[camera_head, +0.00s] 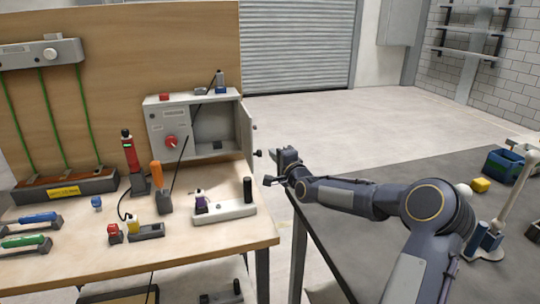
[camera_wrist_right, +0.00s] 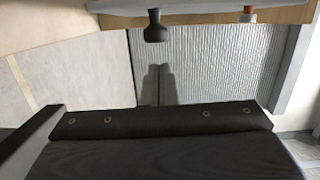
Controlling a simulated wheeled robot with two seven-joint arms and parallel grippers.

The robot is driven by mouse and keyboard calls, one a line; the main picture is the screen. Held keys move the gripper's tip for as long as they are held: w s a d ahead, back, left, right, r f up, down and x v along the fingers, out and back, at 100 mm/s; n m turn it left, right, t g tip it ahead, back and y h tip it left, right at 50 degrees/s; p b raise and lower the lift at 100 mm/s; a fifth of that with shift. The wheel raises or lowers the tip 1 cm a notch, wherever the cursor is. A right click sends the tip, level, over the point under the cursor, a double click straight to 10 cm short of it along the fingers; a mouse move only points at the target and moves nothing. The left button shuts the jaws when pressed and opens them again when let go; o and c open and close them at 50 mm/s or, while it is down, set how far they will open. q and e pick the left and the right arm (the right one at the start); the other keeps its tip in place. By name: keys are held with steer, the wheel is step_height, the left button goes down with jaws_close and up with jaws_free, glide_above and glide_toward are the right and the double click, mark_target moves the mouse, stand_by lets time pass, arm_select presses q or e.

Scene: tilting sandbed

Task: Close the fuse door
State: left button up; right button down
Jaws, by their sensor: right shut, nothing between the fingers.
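The grey fuse box (camera_head: 154,101) stands at the back of the wooden workbench in the head view. Its door (camera_head: 247,130) is open, hinged at the box's right side and seen nearly edge-on. A small black knob (camera_head: 258,153) sticks out from the door's lower part. My right gripper (camera_head: 270,181) is to the right of the door and a little lower, apart from it. Its closed, empty fingers (camera_wrist_right: 155,85) show in the right wrist view. A black knob (camera_wrist_right: 155,28) also shows there, beyond the fingertips; I cannot tell which one it is. My left gripper is out of view.
A white strip with a black post (camera_head: 247,190) lies on the bench before the door. A red-black device (camera_head: 131,160) and an orange-handled tool (camera_head: 157,175) stand left of it. A dark table (camera_head: 400,180) is at right, with an open floor gap between.

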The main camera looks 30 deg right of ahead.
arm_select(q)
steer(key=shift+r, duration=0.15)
arm_select(e)
steer(key=shift+w+a, duration=0.2)
steer(key=shift+a, duration=0.55)
steer(key=shift+a, duration=0.1)
